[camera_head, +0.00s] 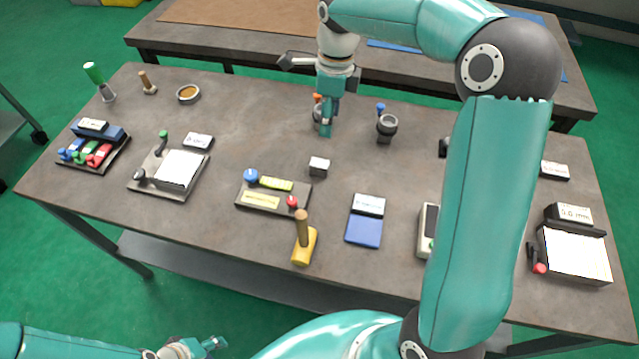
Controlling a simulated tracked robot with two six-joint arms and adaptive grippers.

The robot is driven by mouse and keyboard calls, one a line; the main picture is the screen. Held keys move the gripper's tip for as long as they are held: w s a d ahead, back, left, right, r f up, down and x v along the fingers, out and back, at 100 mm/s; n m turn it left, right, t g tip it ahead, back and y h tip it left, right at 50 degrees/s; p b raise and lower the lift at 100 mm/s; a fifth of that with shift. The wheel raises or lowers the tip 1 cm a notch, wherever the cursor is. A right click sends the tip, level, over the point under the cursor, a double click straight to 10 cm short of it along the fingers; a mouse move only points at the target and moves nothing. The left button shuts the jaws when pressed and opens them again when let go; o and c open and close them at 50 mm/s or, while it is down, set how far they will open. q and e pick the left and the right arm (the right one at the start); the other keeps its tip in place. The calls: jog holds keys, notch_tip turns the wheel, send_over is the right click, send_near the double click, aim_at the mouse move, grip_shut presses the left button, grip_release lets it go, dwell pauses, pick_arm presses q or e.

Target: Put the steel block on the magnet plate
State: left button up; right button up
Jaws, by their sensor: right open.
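A small steel block (319,167) with a light top sits on the middle of the workbench, alone. I cannot tell for sure which fixture is the magnet plate; a dark base with a pale flat plate (181,169) and a green-knobbed lever stands at the left, its label too small to read. My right gripper (326,128) points down behind the block, apart from it, in front of a small dark holder with an orange top that it partly hides. It is open. My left gripper (214,345) is low at the left, off the bench; its fingers are too small to judge.
A base with blue and red knobs (272,207) and a yellow wooden-handled tool (304,247) stand in front of the block. A blue pad (363,231) lies to their right. A dark cup (386,126) stands near my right gripper. My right arm hides part of the bench.

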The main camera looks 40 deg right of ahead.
jog(key=t+b, duration=0.1)
jog(key=b, duration=0.2)
send_near(319, 163)
notch_tip(319, 163, down, 5)
jog(key=shift+w+a+f+b, duration=0.1)
jog(key=shift+a+b, duration=0.1)
jog(key=shift+b, duration=0.1)
jog(key=shift+w+a+f+p, duration=0.1)
jog(key=shift+f+p, duration=0.15)
jog(key=shift+f, duration=1.1)
jog(key=shift+w+a+f+p, duration=0.1)
jog(key=shift+w+f+p, duration=0.1)
jog(key=shift+f, duration=1.15)
pick_arm(q)
notch_tip(319, 163, down, 5)
jog(key=shift+d+r, duration=0.1)
pick_arm(e)
jog(key=shift+r, duration=0.1)
grip_shut()
